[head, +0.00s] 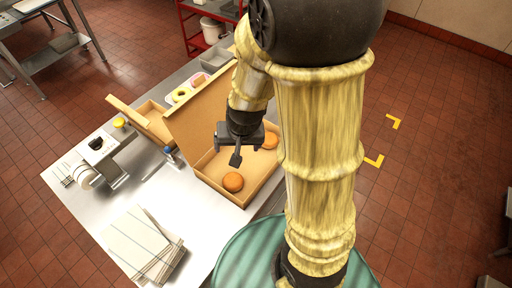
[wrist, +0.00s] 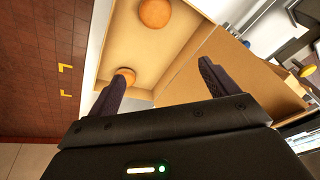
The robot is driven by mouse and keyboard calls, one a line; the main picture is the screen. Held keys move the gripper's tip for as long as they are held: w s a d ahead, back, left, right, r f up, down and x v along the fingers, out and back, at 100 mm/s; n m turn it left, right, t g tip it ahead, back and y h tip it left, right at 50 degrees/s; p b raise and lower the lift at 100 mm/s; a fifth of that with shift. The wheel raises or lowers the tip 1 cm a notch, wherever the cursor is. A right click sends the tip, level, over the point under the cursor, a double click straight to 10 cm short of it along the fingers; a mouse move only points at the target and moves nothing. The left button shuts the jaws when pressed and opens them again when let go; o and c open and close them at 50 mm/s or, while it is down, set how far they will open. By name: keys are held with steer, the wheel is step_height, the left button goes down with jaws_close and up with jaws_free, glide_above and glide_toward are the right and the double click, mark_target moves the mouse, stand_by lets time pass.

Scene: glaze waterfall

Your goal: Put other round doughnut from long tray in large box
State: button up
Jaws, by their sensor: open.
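The large box (head: 250,191) stands open on the steel table, its lid raised at the left. One round orange-brown doughnut (head: 233,182) lies in its near corner; another round doughnut (head: 270,140) lies toward its far right side. Both also show in the wrist view, one doughnut (wrist: 154,12) at the top and one (wrist: 124,76) partly hidden behind the left finger. My gripper (head: 240,152) is open and empty above the box; its fingers spread apart in the wrist view (wrist: 164,76). A pale tray (head: 173,101) with a yellow ring doughnut (head: 181,94) is partly hidden behind the lid.
A smaller open carton (head: 152,112) stands left of the large box. A label or tape device (head: 97,148), a yellow-topped item (head: 119,122) and a stack of flat white sheets (head: 135,240) are on the table. A teal round drum (head: 245,250) stands at the front.

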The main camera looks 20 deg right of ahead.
steer(key=s+d+r+n, duration=0.2)
steer(key=s+d+r, duration=0.1)
steer(key=s, duration=0.2)
steer(key=shift+s+d+r+n+g+h, duration=0.15)
steer(key=shift+r+n+g+h, duration=0.15)
steer(key=shift+n, duration=0.1)
stand_by(0.7)
